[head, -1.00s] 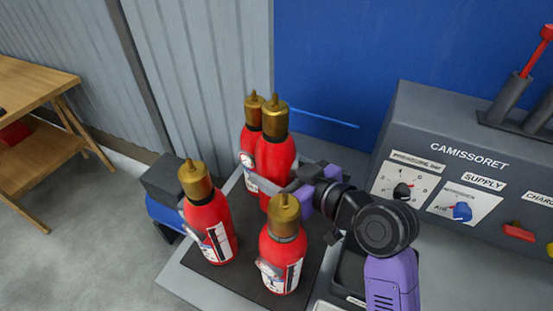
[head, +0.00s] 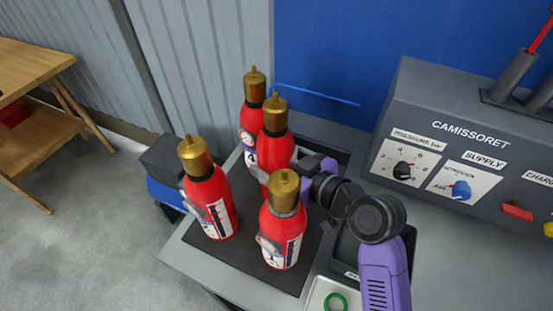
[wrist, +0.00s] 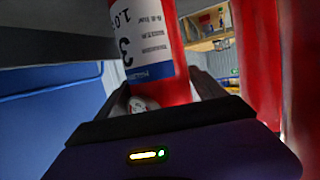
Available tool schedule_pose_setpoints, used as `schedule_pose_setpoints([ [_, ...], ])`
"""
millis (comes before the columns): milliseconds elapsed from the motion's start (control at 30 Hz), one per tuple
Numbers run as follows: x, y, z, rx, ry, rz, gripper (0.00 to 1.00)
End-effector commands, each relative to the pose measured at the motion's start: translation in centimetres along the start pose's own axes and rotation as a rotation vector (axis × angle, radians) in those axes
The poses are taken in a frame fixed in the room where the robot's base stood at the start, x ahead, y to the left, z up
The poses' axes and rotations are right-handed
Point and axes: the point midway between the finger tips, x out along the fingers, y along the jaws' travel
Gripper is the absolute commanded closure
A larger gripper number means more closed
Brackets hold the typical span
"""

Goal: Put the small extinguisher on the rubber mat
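Several red extinguishers with brass tops stand close together at the bench's left end. My gripper (head: 288,178) comes in from the right, shut on the middle one, which I take as the small extinguisher (head: 278,150). It is upright, and its base is hidden behind the front extinguisher (head: 283,235). In the wrist view the small extinguisher (wrist: 150,45) fills the space between my two dark fingers (wrist: 163,92). The dark rubber mat (head: 235,258) lies under the front and left extinguishers. I cannot tell whether the held one touches it.
The left extinguisher (head: 208,205) and back extinguisher (head: 250,120) crowd the held one. A grey console (head: 450,140) stands right. A light tray with a green ring (head: 335,302) is at the front. A wooden table (head: 35,75) is far left.

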Motion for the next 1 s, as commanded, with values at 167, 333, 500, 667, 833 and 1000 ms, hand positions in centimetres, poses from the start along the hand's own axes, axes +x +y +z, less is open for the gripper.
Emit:
schedule_pose_setpoints([
  [167, 0.0, 0.0, 0.0, 0.000, 0.000, 0.000, 0.21],
  [333, -0.6, 0.1, -0.2, 0.000, 0.000, 0.001, 0.21],
  [500, -3.5, 0.1, -0.1, 0.000, 0.001, 0.004, 0.21],
  [667, -6.9, 0.1, -0.1, 0.000, 0.001, 0.003, 0.21],
  [833, -9.9, 0.1, -0.1, 0.000, 0.000, 0.003, 0.21],
  [1000, -11.6, 0.1, -0.2, 0.000, 0.001, 0.002, 0.21],
])
